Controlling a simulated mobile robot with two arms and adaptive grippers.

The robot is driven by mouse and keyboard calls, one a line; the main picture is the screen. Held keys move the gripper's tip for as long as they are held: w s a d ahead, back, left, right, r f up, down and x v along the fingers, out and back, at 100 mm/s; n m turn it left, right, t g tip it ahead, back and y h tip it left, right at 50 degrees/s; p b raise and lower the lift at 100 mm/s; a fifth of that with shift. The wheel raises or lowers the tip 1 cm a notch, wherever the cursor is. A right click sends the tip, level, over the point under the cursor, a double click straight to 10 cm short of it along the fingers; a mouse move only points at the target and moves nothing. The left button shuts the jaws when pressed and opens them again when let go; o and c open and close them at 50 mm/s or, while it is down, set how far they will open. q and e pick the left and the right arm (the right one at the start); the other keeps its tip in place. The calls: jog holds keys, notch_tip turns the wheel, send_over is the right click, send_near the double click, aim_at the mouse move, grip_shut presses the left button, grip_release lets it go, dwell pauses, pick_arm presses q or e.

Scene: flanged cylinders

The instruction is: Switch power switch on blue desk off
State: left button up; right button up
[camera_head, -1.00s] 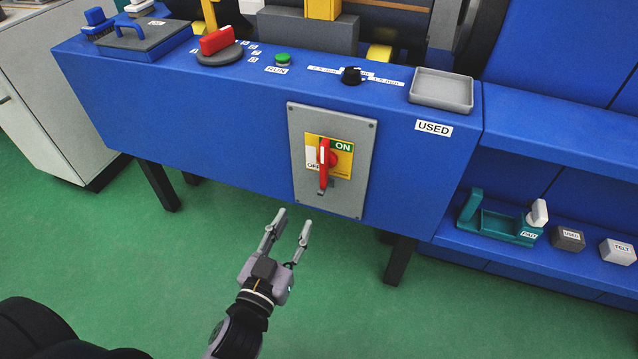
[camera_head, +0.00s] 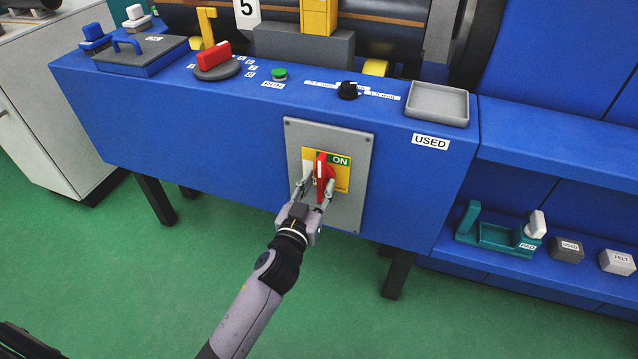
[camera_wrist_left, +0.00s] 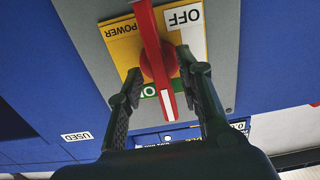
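The power switch has a red handle (camera_head: 322,170) on a yellow plate, fixed to a grey panel (camera_head: 357,195) on the front of the blue desk (camera_head: 230,130). The handle stands roughly upright in the head view, with the green ON label beside its upper end. In the wrist view the red handle (camera_wrist_left: 160,60) has its white-marked end by the partly hidden green label, and the OFF label is at upper right. My left gripper (camera_head: 312,188) is open, its fingers on either side of the handle. The wrist view shows gaps between fingers (camera_wrist_left: 162,66) and handle. My right gripper is not in view.
On the desk top are a red-handled selector (camera_head: 214,60), a green RUN button (camera_head: 280,74), a black knob (camera_head: 348,90) and a grey tray (camera_head: 437,104). A blue shelf (camera_head: 560,130) stands at right.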

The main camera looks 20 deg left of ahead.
pick_arm(q)
jog(key=shift+w, duration=0.55)
jog(key=shift+c, duration=0.5)
grip_shut()
